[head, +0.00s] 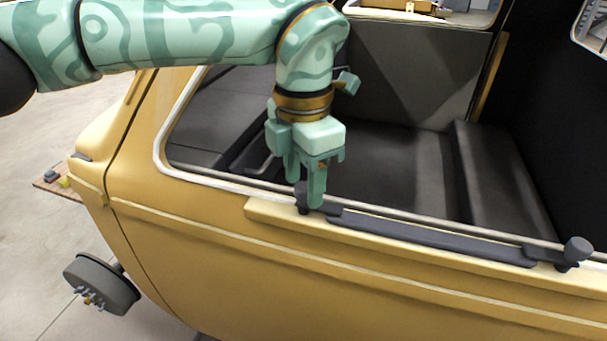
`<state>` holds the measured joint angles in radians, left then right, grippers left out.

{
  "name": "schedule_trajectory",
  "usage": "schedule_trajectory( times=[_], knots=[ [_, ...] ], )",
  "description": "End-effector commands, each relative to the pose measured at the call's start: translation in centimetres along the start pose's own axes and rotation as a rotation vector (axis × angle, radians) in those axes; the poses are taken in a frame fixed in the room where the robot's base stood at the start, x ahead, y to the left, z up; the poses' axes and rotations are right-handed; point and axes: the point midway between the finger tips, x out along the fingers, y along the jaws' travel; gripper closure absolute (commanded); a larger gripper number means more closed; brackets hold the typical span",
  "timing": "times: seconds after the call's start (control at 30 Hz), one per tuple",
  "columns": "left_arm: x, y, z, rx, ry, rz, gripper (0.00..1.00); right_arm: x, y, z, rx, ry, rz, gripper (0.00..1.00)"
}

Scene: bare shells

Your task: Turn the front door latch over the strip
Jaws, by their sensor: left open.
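A long dark strip (430,242) lies along the yellow sill below the window opening. One dark latch with a knob (302,197) stands at its left end. Another latch with a round knob (578,248) stands at its right end, its flat arm pointing left to the strip's end. I cannot tell which of them is the front one. My left gripper (304,188) points down at the left latch, fingers open, one finger in front of the knob. The fingers partly hide this latch, so contact and its exact angle are unclear. My right gripper is out of view.
The yellow car body shell (220,255) fills the lower view, with a pale window frame (163,140) around the opening. Dark seats (385,165) are inside. A wheel hub (100,284) sticks out at lower left.

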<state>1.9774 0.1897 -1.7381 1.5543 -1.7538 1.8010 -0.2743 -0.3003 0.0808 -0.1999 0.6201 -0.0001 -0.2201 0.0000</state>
Motion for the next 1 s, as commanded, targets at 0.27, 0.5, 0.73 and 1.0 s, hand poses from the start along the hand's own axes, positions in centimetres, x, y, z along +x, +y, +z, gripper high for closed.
schedule_trajectory(
  times=[0.27, 0.5, 0.73, 1.0],
  knots=[
    [-4.2, 0.0, 0.1, -0.002, -0.004, 0.004, 0.53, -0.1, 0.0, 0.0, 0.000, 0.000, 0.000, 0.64],
    [-11.0, 0.0, 0.1, -0.002, -0.004, 0.004, 0.53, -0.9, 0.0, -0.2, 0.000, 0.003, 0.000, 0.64],
    [-15.3, 0.0, 0.0, -0.002, -0.002, 0.003, 0.53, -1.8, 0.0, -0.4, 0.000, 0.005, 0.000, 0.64],
    [-16.3, 0.0, 0.0, -0.001, 0.000, 0.000, 0.53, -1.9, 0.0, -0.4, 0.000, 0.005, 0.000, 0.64]
  ],
)
